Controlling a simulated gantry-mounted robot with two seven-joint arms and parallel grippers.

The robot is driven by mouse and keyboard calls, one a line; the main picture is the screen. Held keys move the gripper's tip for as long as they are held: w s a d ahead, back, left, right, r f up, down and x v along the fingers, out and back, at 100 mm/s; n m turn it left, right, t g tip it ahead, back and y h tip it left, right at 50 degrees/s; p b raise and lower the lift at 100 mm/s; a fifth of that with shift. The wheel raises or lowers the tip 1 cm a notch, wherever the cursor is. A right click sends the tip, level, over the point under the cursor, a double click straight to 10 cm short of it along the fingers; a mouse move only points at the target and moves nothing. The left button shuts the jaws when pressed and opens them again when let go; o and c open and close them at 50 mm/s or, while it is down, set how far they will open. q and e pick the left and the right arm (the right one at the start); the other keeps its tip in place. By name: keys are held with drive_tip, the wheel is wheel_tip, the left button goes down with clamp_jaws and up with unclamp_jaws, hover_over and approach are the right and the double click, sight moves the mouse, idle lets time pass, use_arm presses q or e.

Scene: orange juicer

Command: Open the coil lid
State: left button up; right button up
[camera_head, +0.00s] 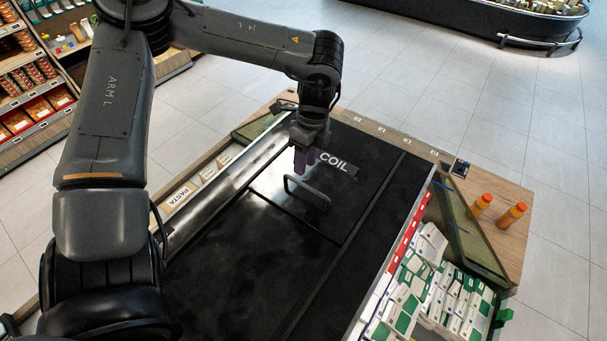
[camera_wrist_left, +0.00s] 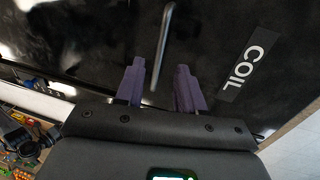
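The coil lid (camera_head: 290,215) is a black panel lying flat in the dark countertop, with a white-lettered "COIL" label (camera_head: 338,164) at its far end. A grey bar handle (camera_head: 308,190) stands on it. My left gripper (camera_head: 304,168), with purple fingers, points down at the far end of the handle. In the left wrist view the fingers (camera_wrist_left: 160,66) are apart, and the handle (camera_wrist_left: 165,40) runs into the gap between them. I cannot tell whether the fingers reach down to handle height or touch it. My right gripper is in neither view.
A "PASTA" label (camera_head: 182,196) lies along the counter's left side. White and green boxes (camera_head: 440,285) fill a bin at the right. Two orange bottles (camera_head: 512,215) stand on the wooden end (camera_head: 490,190). Stocked shelves (camera_head: 35,85) stand at the far left.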

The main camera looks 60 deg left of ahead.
use_arm(q)
drive_tip(key=shift+s+d+f+p, duration=0.1)
drive_tip(key=shift+s+f+p, duration=0.05)
drive_tip(key=shift+f, duration=0.8)
drive_tip(key=shift+s+d+f+p, duration=0.1)
drive_tip(key=shift+s+f+p, duration=0.05)
drive_tip(key=shift+f, duration=0.75)
drive_tip(key=shift+s+f+p, duration=0.15)
drive_tip(key=shift+f, duration=0.8)
drive_tip(key=shift+c, duration=0.3)
clamp_jaws()
